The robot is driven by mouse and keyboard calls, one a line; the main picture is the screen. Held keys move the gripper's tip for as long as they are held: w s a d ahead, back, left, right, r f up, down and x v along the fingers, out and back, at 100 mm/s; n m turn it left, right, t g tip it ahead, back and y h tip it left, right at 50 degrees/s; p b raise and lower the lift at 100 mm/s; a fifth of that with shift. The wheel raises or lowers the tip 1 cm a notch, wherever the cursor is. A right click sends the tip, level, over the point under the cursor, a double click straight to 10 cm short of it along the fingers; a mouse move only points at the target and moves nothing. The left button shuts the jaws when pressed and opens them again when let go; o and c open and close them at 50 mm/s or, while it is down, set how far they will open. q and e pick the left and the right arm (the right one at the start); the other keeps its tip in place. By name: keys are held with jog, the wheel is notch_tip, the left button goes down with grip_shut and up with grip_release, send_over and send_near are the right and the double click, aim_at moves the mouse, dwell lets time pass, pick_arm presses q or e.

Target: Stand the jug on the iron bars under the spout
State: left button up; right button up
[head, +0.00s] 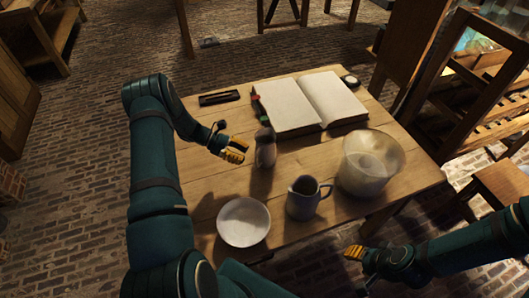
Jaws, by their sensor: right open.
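A grey-blue jug (301,202) with a handle on its right side stands upright near the front edge of the wooden table. My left gripper (234,150), with yellow fingers, is above the table, left of a small grey bottle-like container (265,150) and behind and left of the jug. Its jaws are too small to read. My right gripper (356,254) is open, near the table's front edge, right of and in front of the jug and apart from it. I see no spout or iron bars in this view.
A white bowl (243,222) stands left of the jug, and a large translucent vessel (368,163) stands to its right. An open book (300,105) and a dark narrow case (219,98) lie at the back. The table (205,185) has bare wood at left. Wooden furniture (470,85) stands at right.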

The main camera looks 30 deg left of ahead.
aim_at(257, 167)
pick_arm(q)
jog(key=shift+x, duration=2.95)
jog(key=shift+s, duration=0.15)
grip_shut()
